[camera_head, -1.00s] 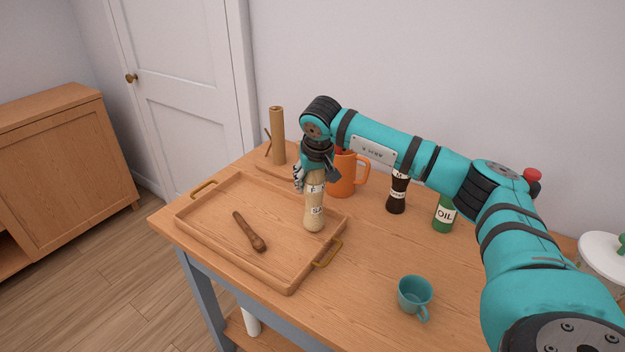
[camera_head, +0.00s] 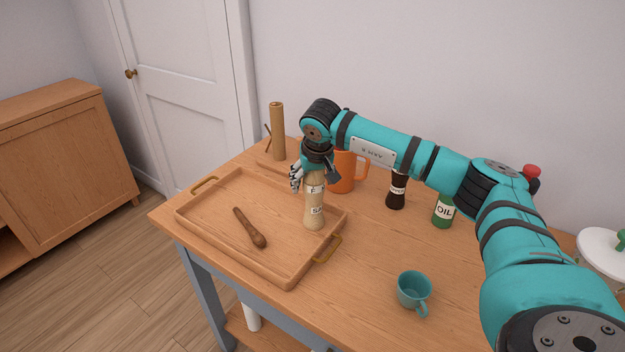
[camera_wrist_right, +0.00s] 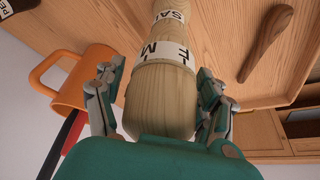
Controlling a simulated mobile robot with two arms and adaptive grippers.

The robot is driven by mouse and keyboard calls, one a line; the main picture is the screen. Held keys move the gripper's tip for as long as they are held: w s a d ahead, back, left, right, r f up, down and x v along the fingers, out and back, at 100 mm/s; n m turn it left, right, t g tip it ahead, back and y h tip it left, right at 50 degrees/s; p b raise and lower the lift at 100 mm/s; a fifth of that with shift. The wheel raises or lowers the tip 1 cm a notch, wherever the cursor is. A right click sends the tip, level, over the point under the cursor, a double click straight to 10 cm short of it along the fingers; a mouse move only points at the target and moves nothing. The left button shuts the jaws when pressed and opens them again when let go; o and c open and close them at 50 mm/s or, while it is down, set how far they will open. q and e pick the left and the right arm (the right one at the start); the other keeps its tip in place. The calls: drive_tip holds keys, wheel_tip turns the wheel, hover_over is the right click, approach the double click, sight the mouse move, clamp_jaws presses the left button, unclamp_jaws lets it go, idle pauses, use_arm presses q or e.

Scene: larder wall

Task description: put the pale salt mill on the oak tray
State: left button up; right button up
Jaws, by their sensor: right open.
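The pale salt mill (camera_head: 314,212) stands upright on the oak tray (camera_head: 208,240), at the tray's right side near the right brass handle. In the right wrist view the mill (camera_wrist_right: 163,90) fills the middle, its label partly readable. My right gripper (camera_head: 312,172) is at the top of the mill, coming down from above. The mill's base is hidden in the wrist view. My left gripper is not in view.
A wooden spoon-like utensil (camera_head: 248,226) lies on the tray.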

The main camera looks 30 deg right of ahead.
drive_tip(key=shift+s+r, duration=0.1)
drive_tip(key=shift+r, duration=0.45)
drive_tip(key=b+v, duration=0.2)
drive_tip(key=v, duration=0.9)
drive_tip(key=shift+s+a, duration=0.15)
drive_tip(key=shift+s, duration=0.05)
drive_tip(key=shift+f, duration=0.1)
